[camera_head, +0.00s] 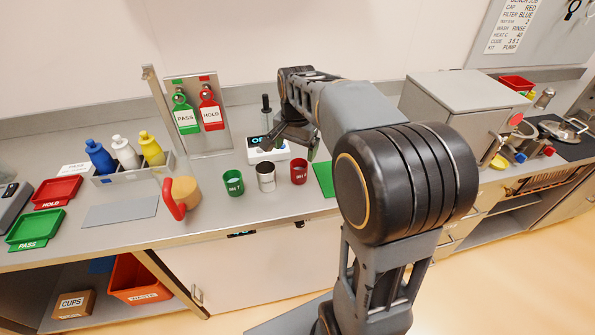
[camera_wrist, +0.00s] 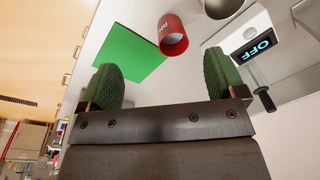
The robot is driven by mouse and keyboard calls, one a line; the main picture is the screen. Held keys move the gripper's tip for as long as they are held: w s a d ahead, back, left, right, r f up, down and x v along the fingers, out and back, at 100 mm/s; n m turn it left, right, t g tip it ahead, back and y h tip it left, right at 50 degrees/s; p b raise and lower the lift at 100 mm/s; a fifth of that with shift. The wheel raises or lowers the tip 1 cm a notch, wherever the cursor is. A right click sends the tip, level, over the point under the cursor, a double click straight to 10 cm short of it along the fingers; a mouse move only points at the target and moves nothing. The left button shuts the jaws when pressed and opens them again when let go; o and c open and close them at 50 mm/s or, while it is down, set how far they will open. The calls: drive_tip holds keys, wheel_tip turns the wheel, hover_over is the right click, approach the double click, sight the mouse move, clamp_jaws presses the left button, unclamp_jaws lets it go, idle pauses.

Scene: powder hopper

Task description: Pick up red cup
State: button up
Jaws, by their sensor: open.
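The red cup (camera_head: 299,171) stands upright on the grey counter, at the right end of a short row with a silver cup (camera_head: 266,177) and a green cup (camera_head: 233,183). The red cup also shows in the wrist view (camera_wrist: 173,36), beyond my fingertips and between them. My gripper (camera_head: 295,142) is above and behind the cups in the head view. In the wrist view its green-padded fingers (camera_wrist: 165,82) are apart with nothing between them. The gripper is not touching the red cup.
A device reading OFF (camera_wrist: 262,45) with a dark probe stands behind the cups. A green mat (camera_wrist: 128,52) lies beside the red cup. A PASS/HOLD tag stand (camera_head: 200,142) stands at the back.

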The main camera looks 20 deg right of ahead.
drive_tip(key=w+d+f+m+g, duration=0.1)
drive_tip(key=w+d+f+m, duration=0.1)
drive_tip(key=w+d+m, duration=0.3)
hover_over(299, 172)
drive_tip(key=w+d, duration=0.1)
drive_tip(key=w, duration=0.1)
wheel_tip(299, 172, down, 7)
drive_tip(key=shift+w+d+f+p, duration=0.15)
drive_tip(key=shift+f+p, duration=0.25)
drive_tip(key=shift+f, duration=1.25)
drive_tip(key=shift+w+a+f+p, duration=0.1)
drive_tip(key=shift+f+p, duration=0.3)
drive_tip(key=shift+f, duration=1.25)
drive_tip(key=c, duration=1)
